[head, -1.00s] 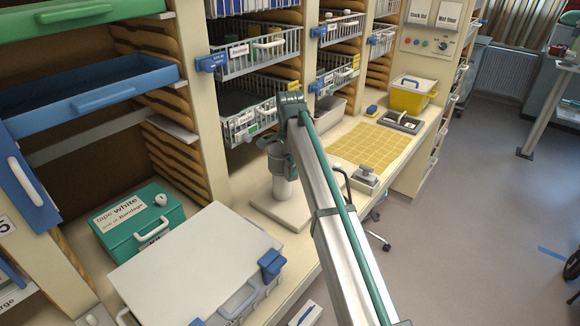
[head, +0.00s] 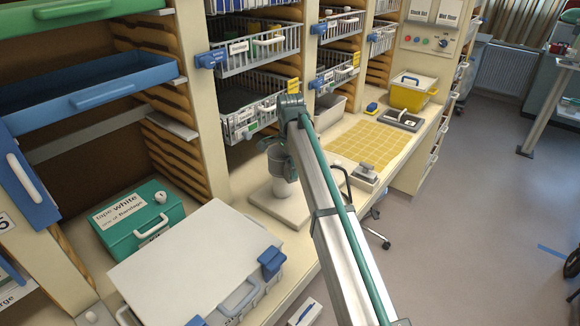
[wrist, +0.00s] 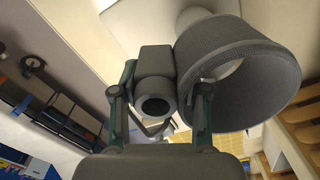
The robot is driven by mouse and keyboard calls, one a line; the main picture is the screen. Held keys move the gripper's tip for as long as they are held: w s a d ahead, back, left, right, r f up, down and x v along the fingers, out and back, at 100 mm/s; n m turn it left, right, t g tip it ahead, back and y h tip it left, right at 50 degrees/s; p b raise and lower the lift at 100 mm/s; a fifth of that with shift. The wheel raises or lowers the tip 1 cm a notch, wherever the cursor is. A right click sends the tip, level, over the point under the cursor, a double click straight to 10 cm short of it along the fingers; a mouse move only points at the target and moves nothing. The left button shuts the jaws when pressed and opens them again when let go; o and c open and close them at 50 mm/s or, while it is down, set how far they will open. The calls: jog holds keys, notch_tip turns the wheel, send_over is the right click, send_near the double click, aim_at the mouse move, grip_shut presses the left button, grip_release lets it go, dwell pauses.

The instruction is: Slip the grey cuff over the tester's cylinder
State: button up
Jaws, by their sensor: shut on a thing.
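The grey cuff (wrist: 262,75) is a wide, mesh-textured ring on the right of the wrist view, its open end facing the camera. My gripper (wrist: 158,80) is shut on a dark grey block with a round end beside the ring, apparently the cuff's grip. The tester's pale cylinder (head: 291,207) stands upright on a flat base plate (head: 262,199) in the head view, just below my gripper. In the wrist view a pale round part (wrist: 193,15) shows beyond the cuff's far rim. A light patch shows inside the ring; I cannot tell how far the cuff surrounds the cylinder.
A white-lidded case (head: 195,262) and a green bandage box (head: 140,222) stand left of the tester. A yellow gridded mat (head: 368,143) and a small grey device (head: 365,178) lie to its right. Wire baskets (head: 255,55) hang behind.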

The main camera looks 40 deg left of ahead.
jog(key=shift+f+b, duration=0.3)
jog(key=shift+f, duration=0.95)
jog(key=shift+r, duration=0.15)
jog(key=shift+r, duration=0.1)
jog(key=shift+r+p, duration=0.5)
jog(key=shift+r, duration=0.15)
jog(key=shift+f, duration=0.1)
dwell(0.8)
jog(key=shift+f, duration=0.7)
jog(key=shift+r, duration=0.1)
